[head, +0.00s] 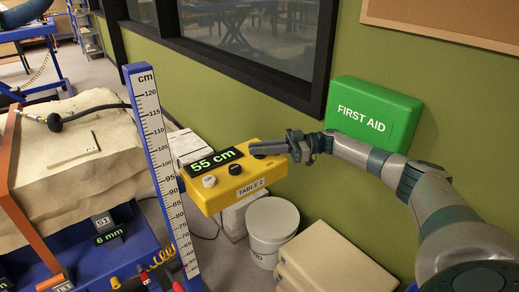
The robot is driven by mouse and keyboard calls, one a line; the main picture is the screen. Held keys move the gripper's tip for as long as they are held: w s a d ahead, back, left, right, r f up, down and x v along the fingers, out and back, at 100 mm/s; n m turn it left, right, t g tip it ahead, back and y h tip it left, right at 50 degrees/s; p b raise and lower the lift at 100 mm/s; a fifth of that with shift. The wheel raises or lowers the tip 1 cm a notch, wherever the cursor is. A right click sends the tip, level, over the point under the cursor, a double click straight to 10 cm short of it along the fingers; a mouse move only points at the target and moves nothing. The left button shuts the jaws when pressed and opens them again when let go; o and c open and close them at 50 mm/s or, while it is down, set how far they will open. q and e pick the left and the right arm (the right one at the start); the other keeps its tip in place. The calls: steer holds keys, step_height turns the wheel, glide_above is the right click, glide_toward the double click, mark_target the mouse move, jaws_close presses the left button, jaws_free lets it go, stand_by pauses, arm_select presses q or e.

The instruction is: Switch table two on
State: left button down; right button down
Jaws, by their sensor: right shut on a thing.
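The yellow control box (214,196) labelled TABLE 2 is at the middle of the head view, beside the tall cm scale. Its lit display (215,161) reads 55 cm in green. A white UP button (209,181) and a black button (235,169) stand on its top. My right gripper (262,149) comes in from the right over the box's far right part, its fingers shut on a small control there. The fingers hide that control, so its shape and position cannot be told. My left gripper is not in view.
The blue-edged cm scale (163,165) stands just left of the box. A plaster-coloured block (70,150) lies further left. A white bucket (272,226) and beige boxes (330,262) stand below right. A green FIRST AID box (373,112) hangs on the wall near my right arm.

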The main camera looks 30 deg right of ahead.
steer(key=c, duration=1.8)
jaws_free()
